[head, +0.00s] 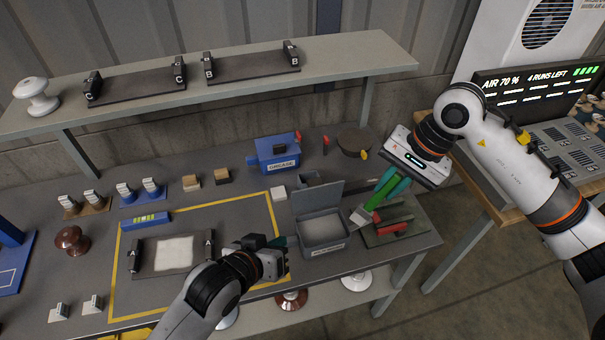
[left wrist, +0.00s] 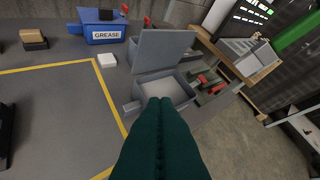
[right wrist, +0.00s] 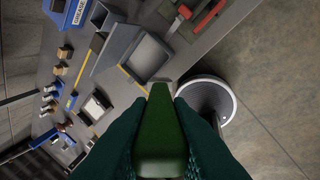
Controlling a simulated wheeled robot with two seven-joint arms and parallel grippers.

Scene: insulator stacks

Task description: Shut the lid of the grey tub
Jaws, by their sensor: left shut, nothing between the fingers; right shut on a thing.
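The grey tub (head: 322,246) stands near the front right of the bench. Its lid (head: 317,199) is open, standing up at the tub's back side. The tub also shows in the left wrist view (left wrist: 143,92) and the right wrist view (right wrist: 148,58). My left gripper (head: 284,242) is shut and empty, just left of the tub; in the left wrist view its teal fingers (left wrist: 160,104) overlap the tub's near wall. Contact cannot be told. My right gripper (head: 390,187) is shut on a green-handled tool (right wrist: 160,130) with a pale tip, above and right of the tub.
A blue grease box (head: 279,154) stands behind the tub. A tray with red and green tools (head: 395,230) lies right of it. A small white block (head: 278,193) is at its back left. The bench's front edge is close to the tub.

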